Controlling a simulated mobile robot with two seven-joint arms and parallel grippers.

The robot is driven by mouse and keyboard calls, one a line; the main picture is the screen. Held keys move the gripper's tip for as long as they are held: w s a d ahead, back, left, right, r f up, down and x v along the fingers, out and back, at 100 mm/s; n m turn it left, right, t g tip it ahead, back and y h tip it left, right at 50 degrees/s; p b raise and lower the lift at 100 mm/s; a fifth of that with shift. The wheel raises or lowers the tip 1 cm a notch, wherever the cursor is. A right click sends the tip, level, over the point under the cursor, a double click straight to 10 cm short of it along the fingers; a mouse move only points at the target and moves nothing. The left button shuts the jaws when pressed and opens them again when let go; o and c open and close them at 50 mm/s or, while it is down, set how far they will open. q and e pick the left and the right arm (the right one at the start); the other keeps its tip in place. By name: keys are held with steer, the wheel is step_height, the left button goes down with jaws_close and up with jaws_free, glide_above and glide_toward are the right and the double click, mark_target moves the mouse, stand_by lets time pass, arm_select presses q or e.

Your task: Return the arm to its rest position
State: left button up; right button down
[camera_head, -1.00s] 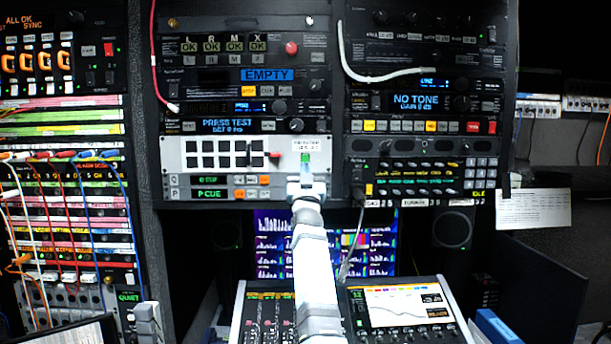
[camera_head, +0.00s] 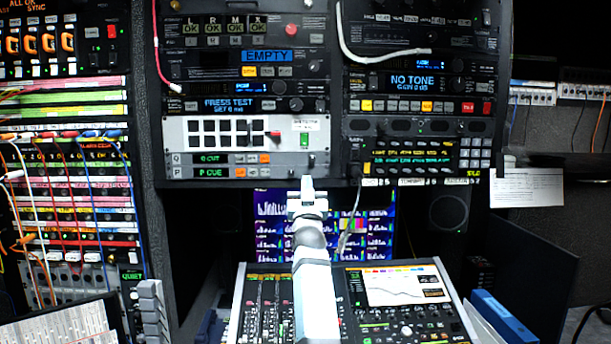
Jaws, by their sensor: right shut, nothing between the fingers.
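My right arm comes up from the bottom middle, over the mixing console. Its gripper (camera_head: 307,188) is shut and empty, with its tip just below the rack of broadcast units, in front of the dark gap and the screen. It appears apart from the white button panel (camera_head: 205,131), which has a green switch (camera_head: 304,141) and a red-tipped lever.
The mixing console (camera_head: 252,318) lies below my right arm. A monitor (camera_head: 268,213) with blue graphs stands behind. A patch bay (camera_head: 75,190) with hanging cables is at the left. A blue binder (camera_head: 500,316) lies at the right. A cable hangs just right of my gripper.

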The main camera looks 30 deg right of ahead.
steer(key=shift+s+a+f, duration=0.15)
steer(key=shift+s+a, duration=0.2)
steer(key=shift+s, duration=0.15)
steer(key=s+a+f+n+g+y, duration=0.1)
steer(key=s+a+f+n+y, duration=0.25)
steer(key=f, duration=0.85)
steer(key=s+a+f+n+g+y, duration=0.15)
steer(key=s+a+f+y, duration=0.35)
steer(key=f, duration=0.8)
steer(key=s+a+f+n+g+y, duration=0.1)
steer(key=s+a+f+n+y, duration=0.3)
steer(key=f, duration=0.8)
steer(key=s+a+f+g+y, duration=0.1)
steer(key=s+a+f, duration=0.4)
steer(key=s, duration=0.5)
steer(key=s+a+f+g+y, duration=0.1)
steer(key=s+a+f+g, duration=0.3)
steer(key=s+f, duration=0.5)
steer(key=s+a+f+g+y, duration=0.2)
steer(key=s+a+f, duration=0.3)
steer(key=s, duration=0.7)
step_height(320, 180, down, 2)
steer(key=shift+a+f+g, duration=0.1)
steer(key=shift+a+g, duration=0.2)
steer(key=shift+g, duration=0.15)
